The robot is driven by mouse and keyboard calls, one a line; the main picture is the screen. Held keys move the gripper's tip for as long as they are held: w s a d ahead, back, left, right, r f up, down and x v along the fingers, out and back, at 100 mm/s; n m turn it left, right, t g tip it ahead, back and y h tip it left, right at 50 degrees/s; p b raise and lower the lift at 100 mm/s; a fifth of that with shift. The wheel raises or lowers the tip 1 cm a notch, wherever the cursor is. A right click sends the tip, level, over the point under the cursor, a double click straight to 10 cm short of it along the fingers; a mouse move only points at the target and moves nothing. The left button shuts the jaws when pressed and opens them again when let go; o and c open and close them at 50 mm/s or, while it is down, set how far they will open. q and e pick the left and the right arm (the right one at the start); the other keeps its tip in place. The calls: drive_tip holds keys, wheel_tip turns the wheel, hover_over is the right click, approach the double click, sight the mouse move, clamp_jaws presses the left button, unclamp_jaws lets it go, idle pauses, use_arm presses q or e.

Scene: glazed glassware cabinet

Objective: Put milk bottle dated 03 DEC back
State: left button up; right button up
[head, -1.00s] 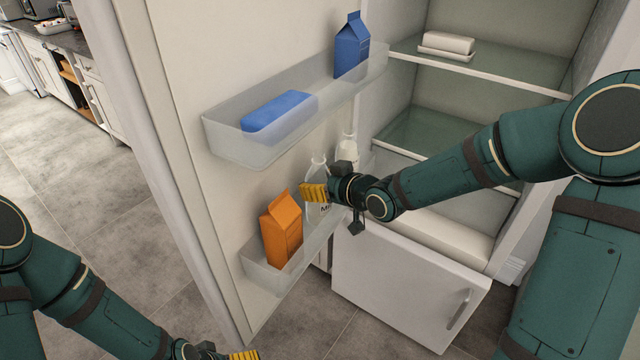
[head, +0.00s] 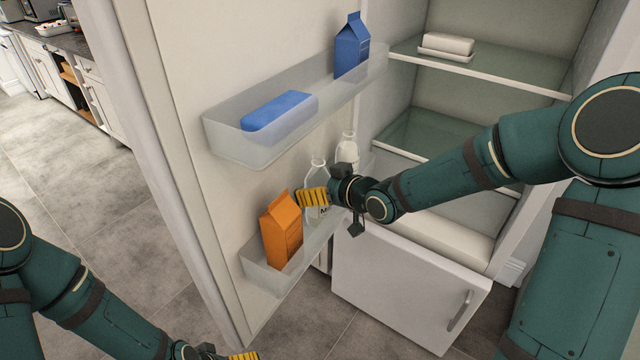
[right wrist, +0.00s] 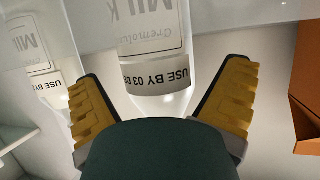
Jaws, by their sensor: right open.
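A milk bottle (head: 318,173), clear with a white lower part, stands in the lower door bin (head: 262,281) beside the orange carton. My right gripper (head: 313,198) is in front of it and hides part of it. In the right wrist view this bottle (right wrist: 158,50) appears upside down between the open fingers (right wrist: 164,88), with gaps at both sides. My left gripper (head: 243,356) is at the bottom edge, mostly cut off.
An orange carton (head: 281,232) stands close to the near bottle. The upper door bin (head: 228,145) holds a blue container (head: 280,110) and a blue carton (head: 351,48). A white drawer (head: 410,285) is pulled out. A butter dish (head: 446,47) sits on the upper glass shelf.

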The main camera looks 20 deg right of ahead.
drive_tip(key=p+v, duration=0.3)
drive_tip(key=v, duration=0.9)
drive_tip(key=shift+p, duration=0.4)
